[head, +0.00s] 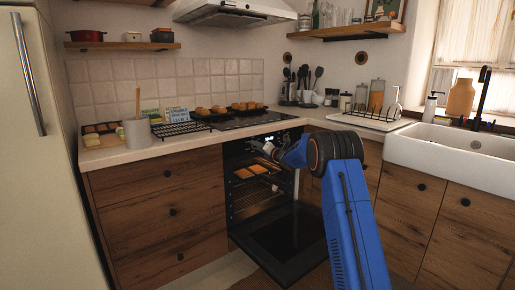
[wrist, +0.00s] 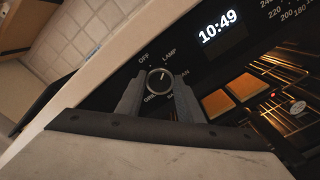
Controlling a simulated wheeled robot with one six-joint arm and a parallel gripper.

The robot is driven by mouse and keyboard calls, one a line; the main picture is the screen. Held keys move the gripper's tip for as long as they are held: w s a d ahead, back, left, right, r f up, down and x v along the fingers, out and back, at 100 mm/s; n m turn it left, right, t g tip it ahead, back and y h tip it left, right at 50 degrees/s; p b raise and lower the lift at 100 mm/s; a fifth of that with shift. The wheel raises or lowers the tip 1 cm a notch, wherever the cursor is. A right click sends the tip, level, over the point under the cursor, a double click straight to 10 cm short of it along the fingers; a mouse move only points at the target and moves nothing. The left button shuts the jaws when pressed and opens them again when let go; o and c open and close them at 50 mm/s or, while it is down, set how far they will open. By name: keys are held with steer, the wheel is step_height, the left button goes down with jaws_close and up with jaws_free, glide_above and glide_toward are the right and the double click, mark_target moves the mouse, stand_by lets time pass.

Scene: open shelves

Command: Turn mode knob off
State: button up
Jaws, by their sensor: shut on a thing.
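The mode knob (wrist: 160,80) is a small round dial on the oven's black control panel, with labels around it including OFF at its upper left and LAMP at its upper right. Which label it points to is too small to tell. My gripper (wrist: 158,92) is shut on the knob, with one dark finger on each side of it. In the head view my gripper (head: 258,146) reaches the top of the oven front, and the knob is too small to make out there.
The oven door (head: 285,240) hangs open below my arm. Lit racks inside hold orange-brown slabs (head: 244,173). The counter (head: 165,146) edge runs just above the panel, with wooden drawers (head: 165,205) at left.

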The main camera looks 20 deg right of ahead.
steer(key=n, duration=1.1)
steer(key=shift+f, duration=0.2)
steer(key=shift+n, duration=0.4)
steer(key=o, duration=1)
steer(key=shift+o, duration=0.4)
steer(key=shift+r, duration=0.1)
steer(key=shift+s, duration=0.1)
steer(key=v, duration=1.7)
